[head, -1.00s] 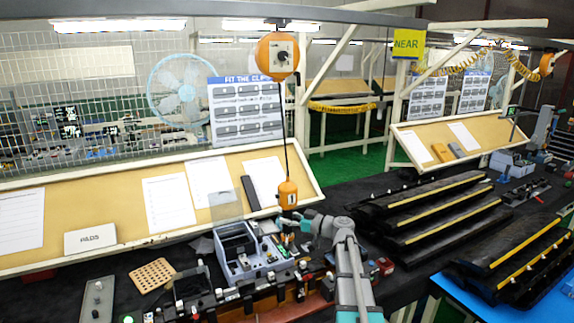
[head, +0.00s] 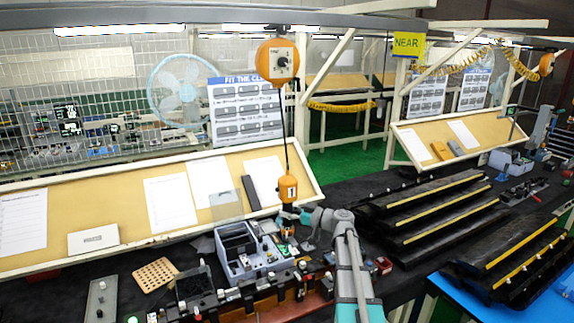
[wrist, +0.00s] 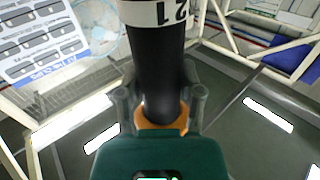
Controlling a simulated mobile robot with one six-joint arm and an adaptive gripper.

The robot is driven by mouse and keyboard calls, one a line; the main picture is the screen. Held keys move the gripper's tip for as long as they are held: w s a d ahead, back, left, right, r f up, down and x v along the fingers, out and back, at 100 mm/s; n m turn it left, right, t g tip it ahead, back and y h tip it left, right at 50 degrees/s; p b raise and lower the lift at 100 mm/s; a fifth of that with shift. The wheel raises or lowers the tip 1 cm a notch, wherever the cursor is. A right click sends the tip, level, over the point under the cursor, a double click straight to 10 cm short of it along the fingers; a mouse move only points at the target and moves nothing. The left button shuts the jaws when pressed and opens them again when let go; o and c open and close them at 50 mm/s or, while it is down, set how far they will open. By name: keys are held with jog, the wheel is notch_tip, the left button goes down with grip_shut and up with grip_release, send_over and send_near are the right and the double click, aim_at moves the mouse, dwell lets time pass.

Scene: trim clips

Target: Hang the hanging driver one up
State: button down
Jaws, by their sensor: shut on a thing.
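The hanging driver one (head: 288,189) has an orange body with a "1" label and hangs upright below its cord. The cord runs up to an orange balancer (head: 277,62) on the overhead rail. My gripper (head: 290,214) is at the driver's lower end, just above the workbench clutter. In the wrist view, the driver's black barrel (wrist: 155,60) with a numbered white band stands between the fingers of my gripper (wrist: 160,105), with an orange part behind. The gripper is shut on it. The driver's tip is hard to make out in the head view.
A grey divided bin (head: 240,250) and a row of small fixtures stand close below the driver. A sloped board with papers (head: 120,205) runs behind. Black stepped racks (head: 430,215) stand to the right of my arm.

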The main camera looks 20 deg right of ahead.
aim_at(288, 193)
jog(key=shift+r+p, duration=2.9)
jog(key=shift+r, duration=0.25)
jog(key=shift+w+d+r, duration=0.1)
jog(key=shift+w, duration=0.1)
jog(key=w+d+r+p, duration=0.1)
jog(key=w+d+p, duration=0.1)
jog(key=w, duration=0.4)
jog(key=shift+d+r, duration=0.25)
jog(key=shift+r, duration=0.1)
jog(key=shift+w, duration=0.1)
jog(key=shift+c, duration=0.8)
grip_release()
jog(key=shift+o, duration=0.2)
